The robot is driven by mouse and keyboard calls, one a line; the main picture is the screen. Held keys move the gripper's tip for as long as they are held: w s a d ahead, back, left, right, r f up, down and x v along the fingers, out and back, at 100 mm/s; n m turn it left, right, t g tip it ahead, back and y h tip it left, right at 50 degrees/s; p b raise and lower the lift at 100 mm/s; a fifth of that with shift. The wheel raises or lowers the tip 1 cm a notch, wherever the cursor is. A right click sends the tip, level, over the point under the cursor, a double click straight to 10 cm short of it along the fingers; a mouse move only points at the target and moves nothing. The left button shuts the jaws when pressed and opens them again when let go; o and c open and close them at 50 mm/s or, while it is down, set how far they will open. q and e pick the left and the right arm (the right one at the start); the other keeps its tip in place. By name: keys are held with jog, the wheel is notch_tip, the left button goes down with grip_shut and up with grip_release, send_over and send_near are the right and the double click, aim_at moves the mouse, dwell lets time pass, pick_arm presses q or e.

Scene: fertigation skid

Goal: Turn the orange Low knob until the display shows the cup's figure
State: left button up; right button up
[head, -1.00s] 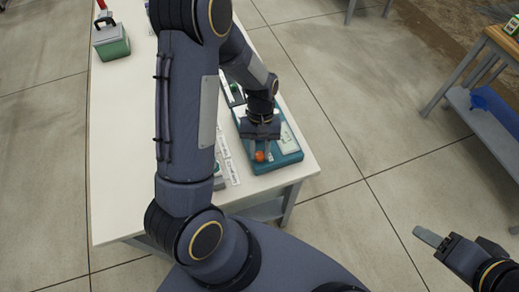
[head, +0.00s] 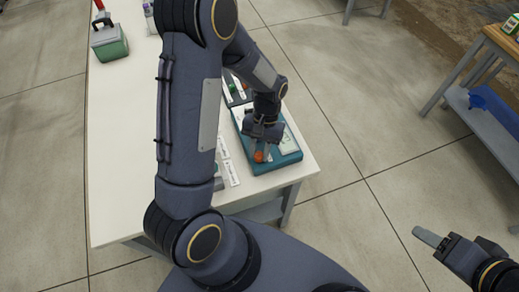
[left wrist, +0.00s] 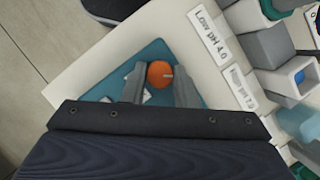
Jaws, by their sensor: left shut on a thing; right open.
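The round orange knob (head: 259,157) sits near the front of the teal unit (head: 270,166) on the white table. My left gripper (head: 263,152) points down at it. In the left wrist view the orange knob (left wrist: 160,74) is between the two grey fingers, and the gripper is shut on it. A pale panel (head: 289,142) lies on the unit to the right of the gripper; I cannot read any figure there. A label reading "Low pH 4.0" (left wrist: 208,37) lies beside the unit, near a grey cup with a blue inside (left wrist: 296,77). My right gripper (head: 430,237) is open and empty over the floor.
A second label (left wrist: 238,88) lies beside the first. A green box with a dark handle (head: 109,42) stands at the table's far left. A wooden-topped bench with a blue item (head: 492,98) is at the right. Open floor lies between the tables.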

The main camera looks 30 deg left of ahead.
pick_arm(q)
jog(key=o, duration=1)
jog(key=v, duration=0.8)
jog(key=shift+b, duration=0.3)
